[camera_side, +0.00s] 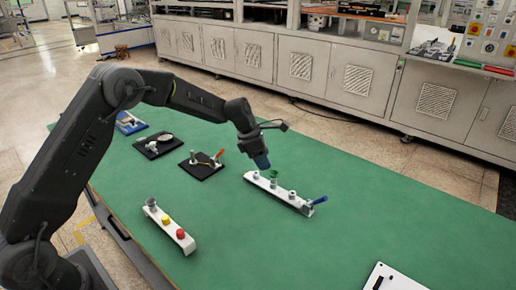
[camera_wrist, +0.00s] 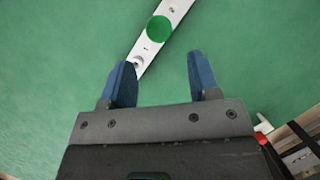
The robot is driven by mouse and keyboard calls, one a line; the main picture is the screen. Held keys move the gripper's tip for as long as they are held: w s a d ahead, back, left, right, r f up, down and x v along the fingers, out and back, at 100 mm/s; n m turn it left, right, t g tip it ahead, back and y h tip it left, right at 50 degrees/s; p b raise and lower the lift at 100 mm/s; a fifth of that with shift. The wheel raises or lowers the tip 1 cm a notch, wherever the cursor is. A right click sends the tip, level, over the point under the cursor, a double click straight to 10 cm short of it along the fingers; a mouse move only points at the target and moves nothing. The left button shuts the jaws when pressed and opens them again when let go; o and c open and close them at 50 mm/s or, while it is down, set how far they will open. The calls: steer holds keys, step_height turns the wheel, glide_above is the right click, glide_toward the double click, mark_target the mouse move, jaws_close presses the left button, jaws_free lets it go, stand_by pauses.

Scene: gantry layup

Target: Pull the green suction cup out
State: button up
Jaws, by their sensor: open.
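The green suction cup (camera_side: 273,178) stands on a long white rail (camera_side: 299,203) on the green table. In the wrist view it is a round green disc (camera_wrist: 159,29) on the rail (camera_wrist: 180,8), ahead of my fingertips. My gripper (camera_wrist: 160,72) is open with its two blue fingers apart and only green tabletop between them. In the side view my gripper (camera_side: 262,163) hangs just up and left of the green cup, near the rail's left end; any gap to the rail is hard to judge.
A blue-handled piece (camera_side: 318,201) is at the rail's right end. Another white rail (camera_side: 163,221) with red and yellow pieces lies front left. Black plates (camera_side: 200,170) lie farther back, and a white board (camera_side: 392,281) is front right. Open tabletop surrounds the rail.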

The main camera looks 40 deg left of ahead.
mark_target(271, 173)
steer(key=x, duration=0.9)
steer(key=shift+d+f, duration=0.1)
steer(key=shift+f, duration=0.1)
steer(key=shift+c, duration=0.5)
steer(key=c, duration=0.9)
